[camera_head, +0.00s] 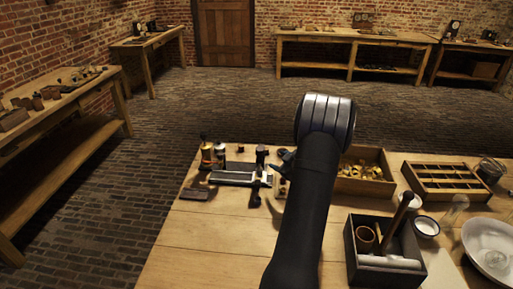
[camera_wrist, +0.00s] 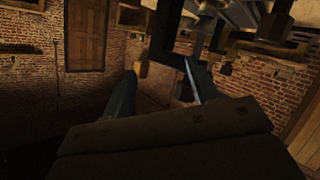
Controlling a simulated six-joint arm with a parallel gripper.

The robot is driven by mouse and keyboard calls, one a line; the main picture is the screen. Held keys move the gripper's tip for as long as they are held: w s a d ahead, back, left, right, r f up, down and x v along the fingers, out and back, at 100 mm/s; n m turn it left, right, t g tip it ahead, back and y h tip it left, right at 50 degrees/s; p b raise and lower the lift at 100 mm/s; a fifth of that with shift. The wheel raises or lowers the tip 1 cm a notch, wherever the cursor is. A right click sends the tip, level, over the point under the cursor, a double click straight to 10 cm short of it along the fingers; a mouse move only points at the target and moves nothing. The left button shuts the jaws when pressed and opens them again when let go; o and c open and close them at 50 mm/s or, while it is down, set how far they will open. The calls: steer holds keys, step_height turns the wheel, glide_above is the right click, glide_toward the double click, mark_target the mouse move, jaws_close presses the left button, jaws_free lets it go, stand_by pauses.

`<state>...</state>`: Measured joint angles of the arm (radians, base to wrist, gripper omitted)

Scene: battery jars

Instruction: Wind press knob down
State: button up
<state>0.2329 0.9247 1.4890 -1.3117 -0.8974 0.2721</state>
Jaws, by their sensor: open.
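The small dark press (camera_head: 262,158) stands at the far left part of the table, among small parts in the head view. Its knob is too small there to make out clearly. My gripper (camera_head: 284,158) is just right of the press, partly hidden by my arm. In the wrist view my gripper (camera_wrist: 164,80) has its two fingers spread apart, with nothing clearly held between them. A dark angled bar (camera_wrist: 168,38), possibly part of the press, shows beyond and between the fingertips. I cannot tell whether the fingers touch it.
Small jars (camera_head: 207,152) stand left of the press. A wooden box of brass parts (camera_head: 341,186), a divided tray (camera_head: 408,184) and a dark tool box (camera_head: 350,262) lie to the right. The front left tabletop is clear.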

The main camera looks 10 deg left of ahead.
mark_target(260, 153)
steer(key=s+d+r+m+t+y, duration=0.2)
steer(key=s+d+r+m+y, duration=0.15)
steer(key=s, duration=0.55)
steer(key=x, duration=1.7)
steer(key=shift+a+m, duration=0.45)
steer(key=shift+r, duration=0.1)
steer(key=c, duration=1)
steer(key=shift+w+d+r+m+t+h, duration=0.1)
steer(key=shift+m+t+h, duration=0.65)
steer(key=shift+h, duration=0.2)
steer(key=shift+d+m+t+h, duration=0.1)
steer(key=shift+m+t+h, duration=0.6)
steer(key=shift+h, duration=0.2)
